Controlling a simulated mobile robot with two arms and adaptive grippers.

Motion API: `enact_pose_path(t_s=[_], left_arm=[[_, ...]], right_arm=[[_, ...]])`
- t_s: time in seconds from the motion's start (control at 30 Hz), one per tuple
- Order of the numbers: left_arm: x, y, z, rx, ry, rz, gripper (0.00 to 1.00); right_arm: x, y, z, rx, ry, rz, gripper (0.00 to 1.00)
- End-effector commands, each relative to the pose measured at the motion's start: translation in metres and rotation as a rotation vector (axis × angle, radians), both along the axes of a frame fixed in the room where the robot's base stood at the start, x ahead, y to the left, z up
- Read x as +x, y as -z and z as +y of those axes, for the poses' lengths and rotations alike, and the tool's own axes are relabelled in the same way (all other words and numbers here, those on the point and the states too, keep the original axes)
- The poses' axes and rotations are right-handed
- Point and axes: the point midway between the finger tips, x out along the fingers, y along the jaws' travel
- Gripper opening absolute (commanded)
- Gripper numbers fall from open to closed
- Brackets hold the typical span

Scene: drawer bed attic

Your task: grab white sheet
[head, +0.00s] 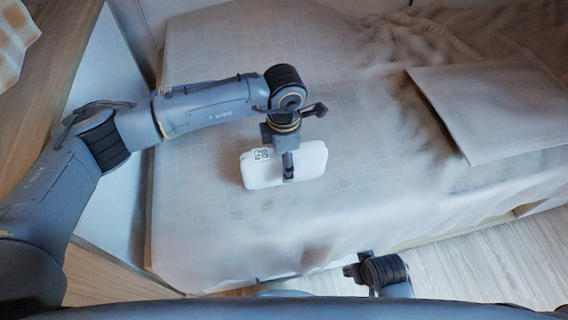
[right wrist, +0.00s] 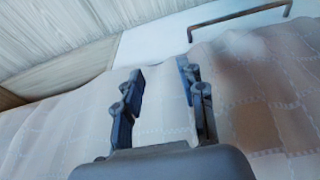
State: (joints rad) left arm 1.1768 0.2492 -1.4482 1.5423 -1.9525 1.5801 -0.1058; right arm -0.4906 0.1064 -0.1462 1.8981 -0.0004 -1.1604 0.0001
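A pale, flat rectangular sheet (head: 495,108) lies on the bed at the right, apart from both grippers. The bed is covered with a whitish, faintly checked bed sheet (head: 370,190), which also fills the lower part of the right wrist view (right wrist: 70,130). My left gripper (head: 288,172) points down over the middle of the bed, at a white rounded block (head: 312,160). I cannot tell whether its fingers are closed on the block. My right gripper (head: 362,271) is low, by the bed's front edge. In the right wrist view (right wrist: 162,85) its fingers are apart, with bed sheet visible between them.
A brown blanket (head: 470,35) lies rumpled at the far right of the bed. A wooden surface (head: 45,75) is at the left, with a checked cloth (head: 15,35). Wooden floor (head: 500,260) is clear at front right. A bar handle (right wrist: 240,17) shows on a white panel.

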Motion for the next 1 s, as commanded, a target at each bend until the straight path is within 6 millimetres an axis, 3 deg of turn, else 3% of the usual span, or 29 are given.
enact_pose_path(t_s=[0.1, 0.3, 0.67, 1.0], left_arm=[[-0.001, 0.014, -0.001, -0.001, 0.001, 0.001, 0.69], [0.000, 0.015, -0.001, -0.001, 0.001, -0.001, 0.69], [0.000, 0.015, -0.001, -0.001, 0.001, 0.000, 0.00], [0.000, 0.010, -0.001, -0.003, 0.001, -0.003, 0.00]], right_arm=[[0.003, -0.009, 0.001, 0.002, 0.001, -0.010, 0.40], [0.005, -0.014, 0.001, 0.003, 0.002, -0.018, 0.40], [0.001, -0.010, 0.000, 0.001, 0.003, -0.007, 0.40], [0.001, -0.011, -0.001, 0.000, 0.002, -0.009, 0.40]])
